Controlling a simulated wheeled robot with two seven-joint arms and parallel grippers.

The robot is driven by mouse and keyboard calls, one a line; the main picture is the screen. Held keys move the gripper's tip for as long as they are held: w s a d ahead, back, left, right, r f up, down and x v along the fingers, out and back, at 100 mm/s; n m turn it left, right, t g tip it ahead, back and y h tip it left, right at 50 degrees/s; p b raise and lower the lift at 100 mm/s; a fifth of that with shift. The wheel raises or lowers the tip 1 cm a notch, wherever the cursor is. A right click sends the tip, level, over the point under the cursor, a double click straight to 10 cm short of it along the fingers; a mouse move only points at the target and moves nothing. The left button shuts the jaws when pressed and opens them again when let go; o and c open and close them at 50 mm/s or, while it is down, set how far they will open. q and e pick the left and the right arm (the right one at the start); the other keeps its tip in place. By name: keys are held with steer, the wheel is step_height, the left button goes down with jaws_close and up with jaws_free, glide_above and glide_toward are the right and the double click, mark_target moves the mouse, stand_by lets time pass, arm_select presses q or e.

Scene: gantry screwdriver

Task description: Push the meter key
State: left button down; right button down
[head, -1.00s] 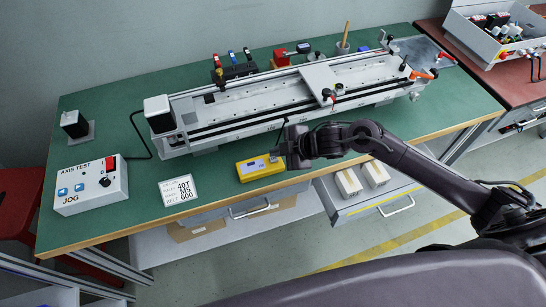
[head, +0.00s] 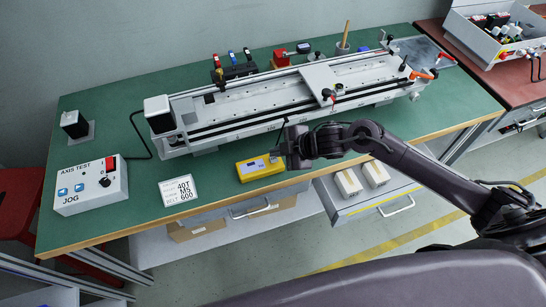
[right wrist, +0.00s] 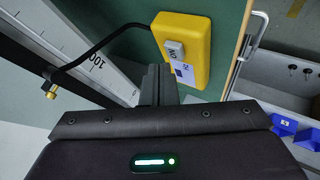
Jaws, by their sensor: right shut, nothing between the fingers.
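The yellow meter (head: 253,171) lies on the green bench near its front edge. In the right wrist view the meter (right wrist: 197,27) shows a raised grey key (right wrist: 174,50) with partly hidden lettering, beside a pale label. My right gripper (head: 280,153) is at the meter's right end in the head view. In the right wrist view its closed, empty fingers (right wrist: 158,76) point toward the meter, their tips close below the key. I cannot tell whether they touch it. My left gripper is not in view.
A long linear gantry (head: 240,112) stands behind the meter. A black cable (right wrist: 112,38) runs from the meter to a brass-tipped end. A white sign (head: 178,190) and the jog box (head: 92,186) are to the left. An open drawer (head: 372,203) juts out below the bench edge.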

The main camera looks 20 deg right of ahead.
mark_target(278, 160)
steer(key=shift+f, duration=0.1)
stand_by(0.3)
steer(key=shift+f, duration=0.35)
steer(key=shift+f+b, duration=0.25)
steer(key=shift+b, duration=0.1)
stand_by(0.3)
steer(key=shift+r+p, duration=0.7)
steer(key=shift+p, duration=0.05)
step_height(278, 160, up, 6)
steer(key=p, duration=0.6)
